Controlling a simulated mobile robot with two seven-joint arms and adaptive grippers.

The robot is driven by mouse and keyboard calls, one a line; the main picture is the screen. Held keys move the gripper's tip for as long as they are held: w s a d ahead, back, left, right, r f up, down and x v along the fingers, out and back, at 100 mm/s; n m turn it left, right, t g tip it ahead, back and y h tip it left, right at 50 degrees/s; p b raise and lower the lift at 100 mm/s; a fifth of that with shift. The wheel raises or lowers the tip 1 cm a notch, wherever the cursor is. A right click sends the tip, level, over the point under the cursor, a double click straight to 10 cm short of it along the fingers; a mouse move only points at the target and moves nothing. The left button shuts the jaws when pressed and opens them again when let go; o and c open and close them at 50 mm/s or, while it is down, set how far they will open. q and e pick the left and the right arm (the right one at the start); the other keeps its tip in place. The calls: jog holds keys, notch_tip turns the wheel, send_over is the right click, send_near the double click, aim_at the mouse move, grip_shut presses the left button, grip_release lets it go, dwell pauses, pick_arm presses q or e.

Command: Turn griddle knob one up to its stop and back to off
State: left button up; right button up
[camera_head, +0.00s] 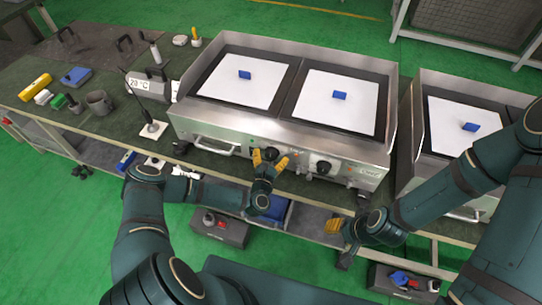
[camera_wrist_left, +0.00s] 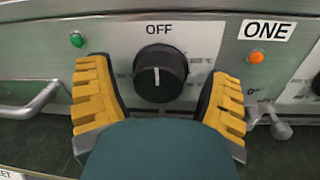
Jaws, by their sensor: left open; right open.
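The griddle (camera_head: 285,125) is a wide steel unit on the bench. Its black round knob one (camera_wrist_left: 160,73) sits below the label OFF, with its white mark pointing up at OFF. The knob also shows in the head view (camera_head: 271,154). My left gripper (camera_head: 269,160) is open in front of the griddle panel. In the left wrist view, its yellow fingers stand left and right of the knob, with visible gaps; contact is not seen. My right gripper (camera_head: 336,238) is open and empty, low in front of the bench, away from the panel.
In the left wrist view, a green lamp (camera_wrist_left: 77,40) is left of the knob. An orange lamp (camera_wrist_left: 257,57) sits under the ONE label (camera_wrist_left: 267,30). A second black knob (camera_head: 323,167) is further right. A steel handle (camera_head: 214,148) projects at left.

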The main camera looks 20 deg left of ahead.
pick_arm(q)
jog(key=c, duration=1.2)
jog(key=shift+m, duration=0.3)
